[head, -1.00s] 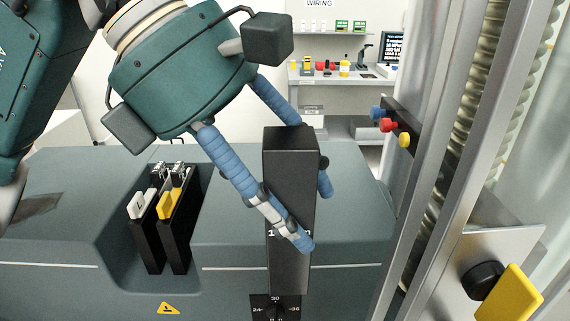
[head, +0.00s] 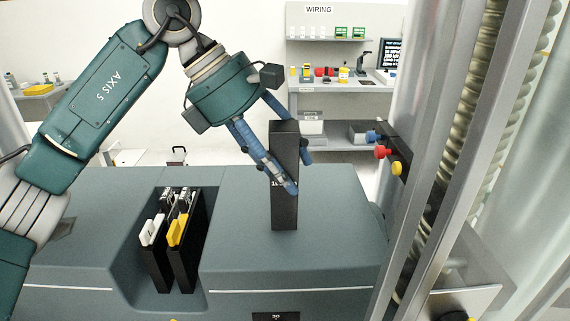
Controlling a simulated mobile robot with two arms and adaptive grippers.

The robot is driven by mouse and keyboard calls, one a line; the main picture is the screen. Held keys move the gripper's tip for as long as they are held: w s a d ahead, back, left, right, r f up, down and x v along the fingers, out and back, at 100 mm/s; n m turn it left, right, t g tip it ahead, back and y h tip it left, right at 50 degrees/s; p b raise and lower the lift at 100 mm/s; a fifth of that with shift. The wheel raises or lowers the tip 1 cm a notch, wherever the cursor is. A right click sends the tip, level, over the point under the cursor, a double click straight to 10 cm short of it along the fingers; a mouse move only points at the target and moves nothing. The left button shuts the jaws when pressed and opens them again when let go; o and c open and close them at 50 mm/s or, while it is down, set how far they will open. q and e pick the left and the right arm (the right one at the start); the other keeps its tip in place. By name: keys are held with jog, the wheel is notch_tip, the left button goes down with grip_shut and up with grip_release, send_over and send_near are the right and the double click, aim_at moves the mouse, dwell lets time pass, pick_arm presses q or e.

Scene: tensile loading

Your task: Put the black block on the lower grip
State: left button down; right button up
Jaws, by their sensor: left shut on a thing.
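The black block (head: 285,212) is a tall, upright dark bar in the middle of the head view. My left gripper (head: 296,172) is shut on it, with one blue finger across its front face and the other at its right side. The block's lower end shows against the grey machine top; I cannot tell whether it touches it. I cannot make out the lower grip for sure. My right gripper is not in view.
A recess in the grey machine bed (head: 335,220) holds two black holders with a white tag (head: 152,231) and a yellow tag (head: 178,229). Metal columns (head: 440,150) with red, blue and yellow buttons stand at the right. A shelf bench (head: 345,88) is behind.

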pick_arm(q)
jog(key=shift+f, duration=0.7)
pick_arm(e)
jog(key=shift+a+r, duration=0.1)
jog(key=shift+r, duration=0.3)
pick_arm(q)
jog(key=shift+s, duration=0.1)
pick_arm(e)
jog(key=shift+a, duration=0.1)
pick_arm(q)
jog(key=shift+f, duration=0.1)
jog(key=c, duration=0.8)
grip_release()
jog(key=shift+f, duration=0.15)
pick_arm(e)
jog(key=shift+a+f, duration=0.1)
